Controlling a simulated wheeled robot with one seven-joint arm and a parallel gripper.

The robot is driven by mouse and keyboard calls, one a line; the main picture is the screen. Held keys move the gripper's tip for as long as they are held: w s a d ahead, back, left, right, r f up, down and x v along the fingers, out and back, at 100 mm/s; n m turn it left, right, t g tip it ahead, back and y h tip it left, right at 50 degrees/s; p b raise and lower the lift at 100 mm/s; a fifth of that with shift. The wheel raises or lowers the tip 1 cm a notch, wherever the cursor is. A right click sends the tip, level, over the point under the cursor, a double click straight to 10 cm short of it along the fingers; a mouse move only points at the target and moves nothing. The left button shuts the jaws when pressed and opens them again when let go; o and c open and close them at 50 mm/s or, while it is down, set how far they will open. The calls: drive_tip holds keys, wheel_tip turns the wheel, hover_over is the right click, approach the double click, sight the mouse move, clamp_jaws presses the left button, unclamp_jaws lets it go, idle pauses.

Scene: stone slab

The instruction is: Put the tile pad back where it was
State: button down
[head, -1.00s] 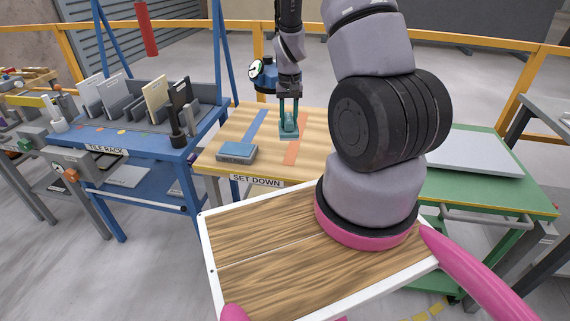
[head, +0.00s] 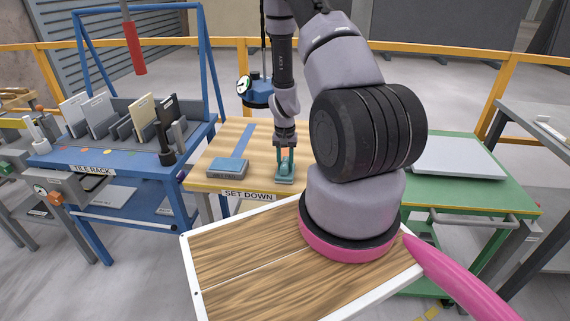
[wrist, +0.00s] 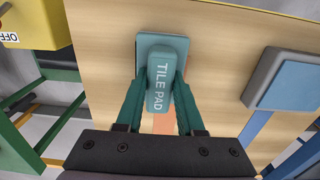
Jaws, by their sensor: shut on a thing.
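The teal tile pad (wrist: 158,85), with its name on its handle, is between the fingers of my gripper (wrist: 160,112). My gripper (head: 285,160) is shut on the handle from above. In the head view the tile pad (head: 285,178) is over the orange strip near the front edge of the wooden set-down table (head: 205,165). An orange patch of the strip (wrist: 163,126) shows below the pad in the wrist view. I cannot tell whether the pad's base touches the table.
A grey block with a blue top (head: 228,168) sits left of the pad; it also shows in the wrist view (wrist: 290,82). A blue strip (head: 242,137) lies behind it. The tile rack (head: 110,150) stands left, a green table (head: 480,190) right.

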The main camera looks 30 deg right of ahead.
drive_tip(key=shift+f, duration=0.1)
drive_tip(key=c, duration=0.5)
unclamp_jaws()
wheel_tip(320, 180, up, 13)
wheel_tip(320, 180, up, 9)
drive_tip(key=t, duration=0.1)
hover_over(285, 162)
drive_tip(key=a, duration=0.3)
drive_tip(key=s+a+r+t+y, duration=0.2)
drive_tip(key=a+r, duration=0.2)
drive_tip(key=r, duration=0.8)
drive_tip(key=s+a+r+n+t, duration=0.1)
drive_tip(key=s+a+r, duration=0.1)
drive_tip(key=s+r, duration=0.3)
drive_tip(key=s+a+r+t, duration=0.1)
drive_tip(key=s+a+r, duration=0.1)
drive_tip(key=s+r, duration=0.4)
drive_tip(key=s+a+r+n+t, duration=0.1)
drive_tip(key=s+a+r+t, duration=0.1)
drive_tip(key=s+r, duration=0.4)
drive_tip(key=shift+s+a+n, duration=0.1)
drive_tip(key=shift+s+n, duration=0.2)
